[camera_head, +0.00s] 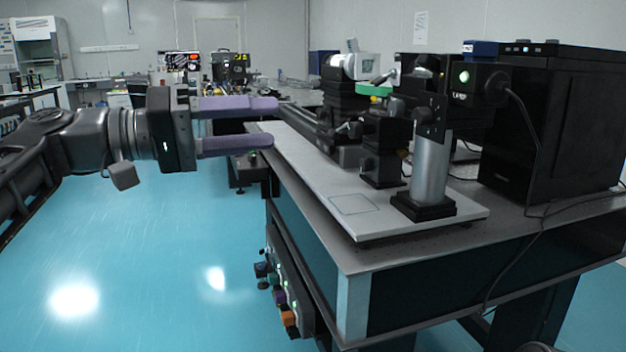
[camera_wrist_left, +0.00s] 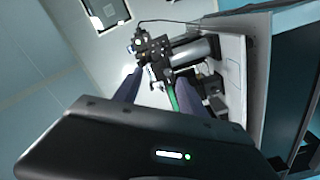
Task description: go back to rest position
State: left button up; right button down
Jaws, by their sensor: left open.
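My left gripper (camera_head: 272,124) comes in from the left in the head view. Its two purple fingers point right and are parted, with nothing between them. It is level, over the aisle floor beside the optical table's left edge. In the left wrist view the two dark fingers (camera_wrist_left: 155,95) show apart, pointing toward the optical setup (camera_wrist_left: 165,52), which lies beyond them. My right gripper is not in either view.
The optical table (camera_head: 300,210) fills the right side. It carries a white board (camera_head: 352,204), a black optical setup on a silver post (camera_head: 430,170), and a black box (camera_head: 560,125) with a cable. Coloured knobs (camera_head: 284,305) stick out from the table's side. The blue floor (camera_head: 150,260) at left is clear.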

pick_arm(q)
jog(key=w+a+f+n+t+y, duration=0.2)
jog(key=w+f+n+t+y, duration=0.15)
jog(key=w+f, duration=0.45)
jog(key=w+a+f+n+t+y, duration=0.2)
jog(key=w+f+n+y, duration=0.3)
jog(key=f, duration=0.6)
notch_tip(320, 180, down, 33)
jog(key=a+g+y, duration=0.2)
jog(key=g+y, duration=0.1)
jog(key=y, duration=0.2)
jog(key=s+d+f+m+g, duration=0.1)
jog(key=s+f+g, duration=0.1)
jog(key=s+f, duration=0.75)
jog(key=s+d+f+m+g, duration=0.1)
jog(key=s+d+f, duration=0.1)
jog(key=s+f, duration=0.75)
jog(key=s+d+f+m+g, duration=0.1)
jog(key=s+f+g, duration=0.1)
jog(key=s+f, duration=0.45)
jog(key=s+d+f+m+g, duration=0.15)
jog(key=s+f, duration=0.25)
jog(key=s, duration=0.6)
notch_tip(320, 180, up, 26)
jog(key=d+p, duration=0.1)
jog(key=p, duration=2.5)
jog(key=shift+s+d+n+g, duration=0.15)
jog(key=shift+s+n+g, duration=0.05)
jog(key=shift+n+g, duration=0.2)
